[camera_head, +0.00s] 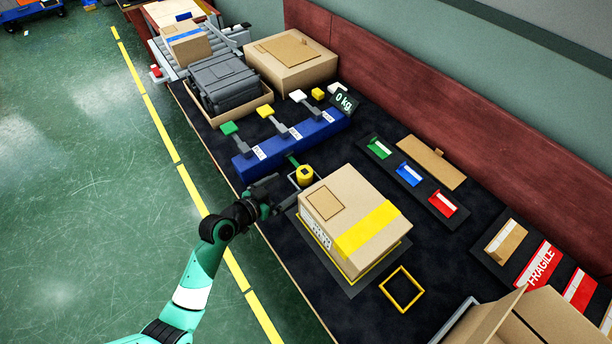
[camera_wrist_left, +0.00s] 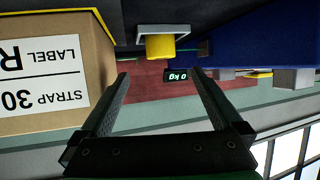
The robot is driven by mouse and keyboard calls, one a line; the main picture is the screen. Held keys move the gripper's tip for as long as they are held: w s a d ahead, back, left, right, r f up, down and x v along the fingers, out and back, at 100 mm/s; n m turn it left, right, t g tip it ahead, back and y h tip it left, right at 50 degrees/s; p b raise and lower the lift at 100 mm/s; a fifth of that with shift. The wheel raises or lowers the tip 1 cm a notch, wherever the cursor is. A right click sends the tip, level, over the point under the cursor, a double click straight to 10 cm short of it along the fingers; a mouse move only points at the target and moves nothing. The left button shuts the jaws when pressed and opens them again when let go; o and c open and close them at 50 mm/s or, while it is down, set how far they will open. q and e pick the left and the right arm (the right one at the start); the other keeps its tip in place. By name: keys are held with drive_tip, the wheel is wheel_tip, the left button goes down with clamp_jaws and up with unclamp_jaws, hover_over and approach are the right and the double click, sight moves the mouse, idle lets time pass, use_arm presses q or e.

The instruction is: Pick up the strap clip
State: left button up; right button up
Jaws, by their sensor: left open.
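A short yellow piece (camera_head: 305,174), which may be the strap clip, stands in a grey holder beside the carton. No label confirms this. In the left wrist view the yellow piece (camera_wrist_left: 160,47) shows upside down beyond the fingertips, against a pale grey bracket (camera_wrist_left: 177,30). My left gripper (camera_head: 281,190) is open and empty, just short of the yellow piece and apart from it. Both its fingers (camera_wrist_left: 158,78) show in the left wrist view, spread with nothing between them. My right gripper is in neither view.
A carton (camera_head: 325,235) with yellow tape stands close to the left gripper; its printed label (camera_wrist_left: 42,77) shows. A blue block (camera_head: 267,153) with levers and a 0 kg display (camera_head: 344,102) lies behind. A black tray (camera_head: 392,182) holds green, blue and red pieces.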

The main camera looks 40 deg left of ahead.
sight(303, 173)
use_arm(q)
drive_tip(key=b+x, duration=0.1)
drive_tip(key=x, duration=0.3)
drive_tip(key=shift+r, duration=0.1)
drive_tip(key=shift+w+f, duration=0.2)
drive_tip(key=shift+f, duration=0.05)
drive_tip(key=b+x, duration=0.3)
drive_tip(key=x, duration=0.1)
drive_tip(key=shift+w+a, duration=0.1)
drive_tip(key=shift+w, duration=0.25)
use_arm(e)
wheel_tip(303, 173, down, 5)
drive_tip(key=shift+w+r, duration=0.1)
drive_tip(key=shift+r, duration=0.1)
use_arm(q)
drive_tip(key=c, duration=1.5)
wheel_tip(303, 173, up, 9)
drive_tip(key=p, duration=0.5)
drive_tip(key=shift+r, duration=0.1)
drive_tip(key=shift+c, duration=0.2)
drive_tip(key=shift+r, duration=0.45)
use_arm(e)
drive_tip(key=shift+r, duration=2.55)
